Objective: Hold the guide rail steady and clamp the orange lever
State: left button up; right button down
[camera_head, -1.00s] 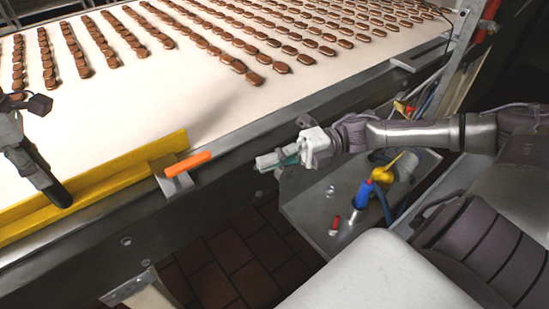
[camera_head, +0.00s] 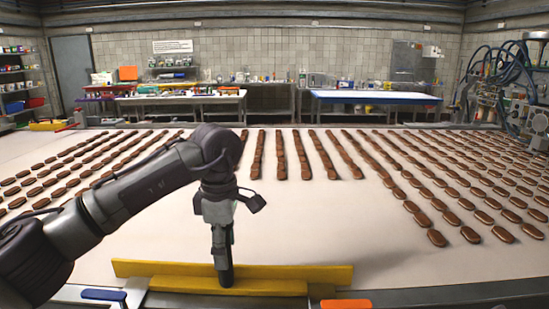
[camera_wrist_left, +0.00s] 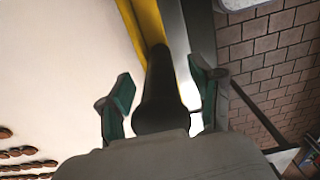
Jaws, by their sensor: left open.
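The yellow guide rail (camera_head: 305,272) lies along the near edge of the white belt. The orange lever (camera_head: 346,304) shows at the bottom edge, right of the rail's middle, partly cut off. My left gripper (camera_head: 222,250) points down at the rail, left of its middle. In the left wrist view its green-padded fingers (camera_wrist_left: 162,85) are spread apart. A dark rod (camera_wrist_left: 160,95) stands between them, with the yellow rail (camera_wrist_left: 147,22) beyond it. In the head view the rod's end overlaps the rail; I cannot tell whether they touch. My right gripper is not in view.
A blue lever (camera_head: 103,295) lies at the bottom left on the metal edge. Rows of brown biscuits (camera_head: 330,150) cover the belt (camera_head: 330,225) beyond a bare strip behind the rail. A brick floor (camera_wrist_left: 275,55) shows beside the belt in the left wrist view.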

pick_arm(q)
notch_tip(320, 180, up, 9)
jog(key=p, duration=0.7)
jog(key=o, duration=0.6)
jog(key=shift+c, duration=0.2)
